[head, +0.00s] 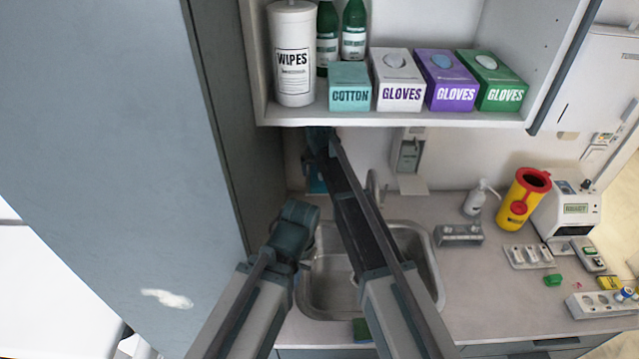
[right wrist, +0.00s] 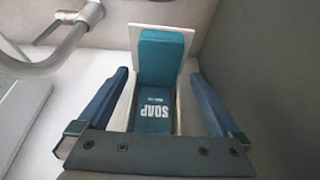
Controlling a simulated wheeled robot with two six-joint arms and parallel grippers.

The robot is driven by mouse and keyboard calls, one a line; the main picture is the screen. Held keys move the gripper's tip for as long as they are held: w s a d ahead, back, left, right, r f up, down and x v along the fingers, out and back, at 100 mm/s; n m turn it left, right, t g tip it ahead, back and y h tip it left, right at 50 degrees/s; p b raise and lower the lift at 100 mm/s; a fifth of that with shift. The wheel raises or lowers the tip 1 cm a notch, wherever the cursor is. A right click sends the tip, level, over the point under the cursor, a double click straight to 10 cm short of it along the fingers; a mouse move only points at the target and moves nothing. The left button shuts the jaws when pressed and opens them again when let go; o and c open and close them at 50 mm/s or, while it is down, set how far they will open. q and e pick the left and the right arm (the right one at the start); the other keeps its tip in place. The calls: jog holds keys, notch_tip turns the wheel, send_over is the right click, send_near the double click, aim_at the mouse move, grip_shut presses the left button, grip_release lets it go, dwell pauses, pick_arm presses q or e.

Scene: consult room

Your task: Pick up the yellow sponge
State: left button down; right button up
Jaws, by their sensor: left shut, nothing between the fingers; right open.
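No plainly yellow sponge shows in either view. My left gripper (head: 298,228) is shut and empty over the sink's left side. My right gripper (head: 318,142) reaches to the wall under the cabinet. In the right wrist view it (right wrist: 160,80) is open, its fingers on either side of a teal soap pack (right wrist: 153,108) in a white holder, with gaps between.
The sink (head: 425,262) lies below my arms, with a tap behind. The shelf (head: 395,118) with glove boxes is above. On the counter at right stand a pump bottle (head: 478,200), a yellow sharps bin (head: 517,205), a grey device (head: 458,236) and several small items.

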jog(key=shift+w+b+x, duration=0.1)
jog(key=shift+b+x, duration=1.1)
jog(key=shift+x, duration=0.3)
jog(key=shift+w+b+x, duration=0.15)
jog(key=shift+b+x, duration=1.05)
jog(key=shift+x, duration=0.3)
jog(key=shift+r, duration=0.2)
jog(key=shift+f, duration=0.25)
jog(key=c, duration=1.2)
jog(key=shift+o, duration=0.2)
jog(key=shift+r, duration=0.15)
